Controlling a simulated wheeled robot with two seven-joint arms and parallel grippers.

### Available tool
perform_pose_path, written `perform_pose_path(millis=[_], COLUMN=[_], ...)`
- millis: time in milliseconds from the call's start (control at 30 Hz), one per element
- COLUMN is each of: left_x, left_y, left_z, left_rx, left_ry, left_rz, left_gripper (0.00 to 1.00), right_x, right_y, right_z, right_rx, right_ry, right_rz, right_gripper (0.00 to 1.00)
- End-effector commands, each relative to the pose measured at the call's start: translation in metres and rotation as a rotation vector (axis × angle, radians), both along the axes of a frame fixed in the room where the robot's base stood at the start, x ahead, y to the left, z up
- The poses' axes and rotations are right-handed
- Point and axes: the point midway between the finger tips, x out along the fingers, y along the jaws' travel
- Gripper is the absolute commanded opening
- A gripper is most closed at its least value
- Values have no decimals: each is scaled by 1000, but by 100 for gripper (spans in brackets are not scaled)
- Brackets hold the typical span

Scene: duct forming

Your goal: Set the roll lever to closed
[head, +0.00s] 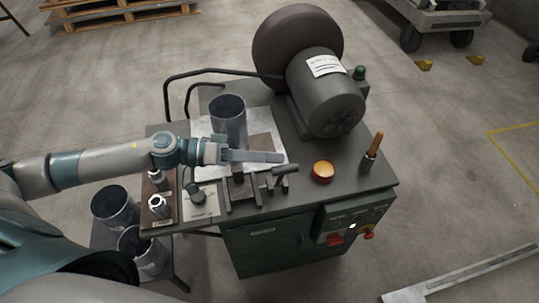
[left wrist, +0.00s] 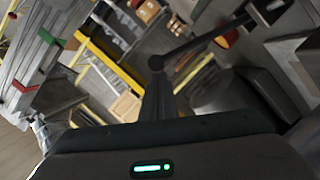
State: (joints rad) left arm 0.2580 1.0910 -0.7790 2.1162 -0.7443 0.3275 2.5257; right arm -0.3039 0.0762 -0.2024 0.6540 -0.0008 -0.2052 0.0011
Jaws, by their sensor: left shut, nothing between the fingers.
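A lever with an orange-brown handle (head: 374,146) stands nearly upright at the right side of the dark green machine bench (head: 345,185). I cannot tell for sure that it is the roll lever, and no closed mark is readable. My left gripper (head: 280,157) is shut and empty. It reaches in from the left over the bench's middle, in front of the grey duct cylinder (head: 228,120) and well left of the handle. In the left wrist view, a dark rod (left wrist: 205,40) with a rounded joint shows; I cannot tell what it belongs to. My right gripper is not in view.
A big motor with a drum (head: 325,90) stands at the bench's back. A orange dome button (head: 322,171) sits near the front edge, right of dark clamp blocks (head: 243,190). Small fittings (head: 158,205) stand at the left.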

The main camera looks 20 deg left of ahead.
Motion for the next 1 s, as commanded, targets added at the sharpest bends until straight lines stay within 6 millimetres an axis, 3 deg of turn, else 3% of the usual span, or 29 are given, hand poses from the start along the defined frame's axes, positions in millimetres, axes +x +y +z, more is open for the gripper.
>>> perform_pose_path(millis=[367,767,1000], left_x=[-2,-28,-46], left_y=[-2,-19,-31], left_z=[2,-3,-17], left_rx=[8,102,140], left_ry=[-13,-150,-204], left_rz=[1,0,0], left_gripper=[0,0,0], right_x=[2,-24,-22], right_y=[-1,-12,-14], right_z=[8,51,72], right_rx=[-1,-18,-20], right_ry=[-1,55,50], right_rz=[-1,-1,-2], right_gripper=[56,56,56])
